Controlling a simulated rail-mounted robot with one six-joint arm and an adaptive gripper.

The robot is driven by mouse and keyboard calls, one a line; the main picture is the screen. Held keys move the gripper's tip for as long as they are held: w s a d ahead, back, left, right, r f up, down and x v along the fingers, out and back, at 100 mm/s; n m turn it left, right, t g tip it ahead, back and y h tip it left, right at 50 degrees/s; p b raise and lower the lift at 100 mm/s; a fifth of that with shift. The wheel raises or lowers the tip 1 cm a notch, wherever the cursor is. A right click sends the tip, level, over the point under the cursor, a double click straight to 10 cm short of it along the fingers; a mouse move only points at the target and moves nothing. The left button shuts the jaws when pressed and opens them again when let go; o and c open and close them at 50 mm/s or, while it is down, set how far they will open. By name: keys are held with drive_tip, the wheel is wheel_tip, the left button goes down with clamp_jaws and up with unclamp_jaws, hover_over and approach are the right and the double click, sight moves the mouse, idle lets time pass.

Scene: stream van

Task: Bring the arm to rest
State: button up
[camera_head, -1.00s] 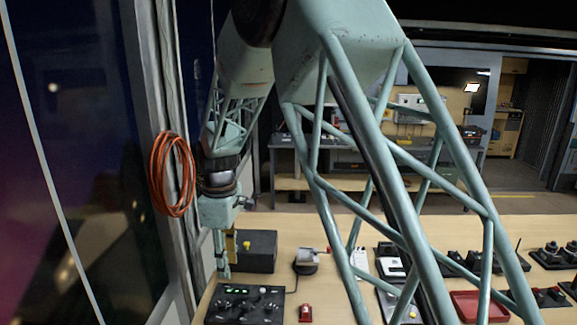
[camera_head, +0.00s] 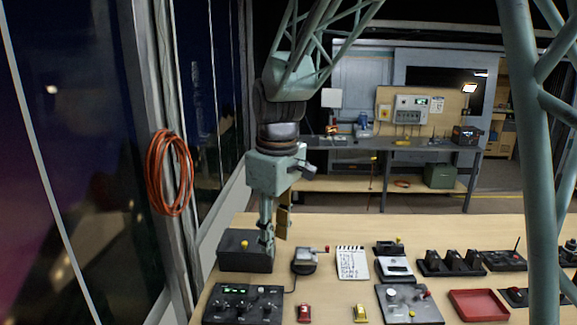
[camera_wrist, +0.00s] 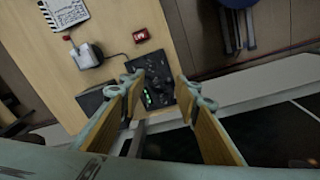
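My gripper (camera_head: 275,230) hangs fingers-down over the left end of the wooden bench (camera_head: 420,230), in front of or above the right side of a black box with a yellow button (camera_head: 235,260). I cannot tell its exact height. In the wrist view my gripper (camera_wrist: 163,88) shows two fingers with tan pads spread apart, with nothing between them. A black control panel (camera_wrist: 155,78) lies beyond the fingertips, on the bench. My arm comes down from the top of the head view.
An orange cable coil (camera_head: 168,172) hangs on the left wall. A grey workbench (camera_head: 420,148) stands behind.

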drive_tip(key=s+d+r+m+t+b, duration=0.1)
drive_tip(key=s+d+r+m, duration=0.3)
drive_tip(key=s+d, duration=0.75)
drive_tip(key=s+d+r+m+t+b, duration=0.1)
drive_tip(key=s+d+r+m, duration=0.4)
drive_tip(key=s+d, duration=0.65)
drive_tip(key=s+d+f+m+b, duration=0.1)
drive_tip(key=s+f+m, duration=0.2)
drive_tip(key=s, duration=1)
drive_tip(key=shift+s+d+t, duration=0.15)
drive_tip(key=shift+s+t, duration=0.2)
drive_tip(key=shift+t, duration=0.05)
drive_tip(key=shift+w, duration=0.1)
idle(0.7)
